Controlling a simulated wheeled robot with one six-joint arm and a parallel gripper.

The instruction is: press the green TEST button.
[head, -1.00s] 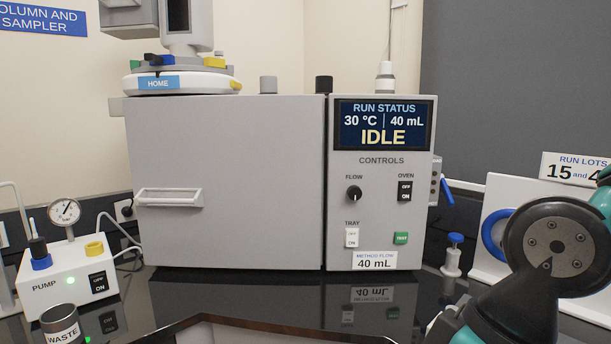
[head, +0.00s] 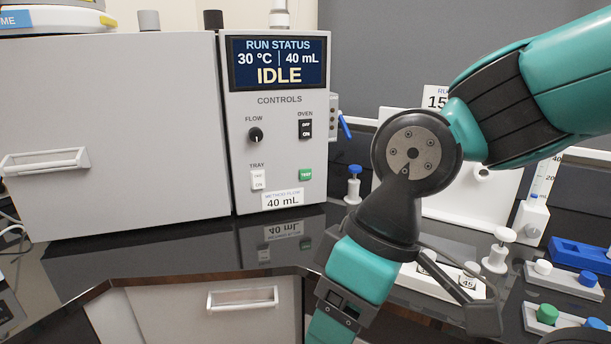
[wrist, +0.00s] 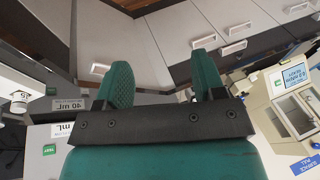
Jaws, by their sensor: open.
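The green TEST button (head: 305,175) is at the lower right of the control panel on the grey cabinet (head: 277,187), right of the white TRAY switch (head: 258,180). In the wrist view the button (wrist: 49,150) shows at the lower left, away from my fingers. My gripper (wrist: 163,78) has its two teal fingers spread with nothing between them, and neither touches the button. In the head view my arm hangs right of the panel, and the fingertips cannot be made out.
The FLOW knob (head: 256,135) and black OVEN switch (head: 305,129) sit above the button. The display (head: 277,63) reads IDLE. A blue-topped plunger (head: 354,185) and a white-topped one (head: 498,250) stand on the counter to the right. Drawers (head: 240,299) lie below the counter.

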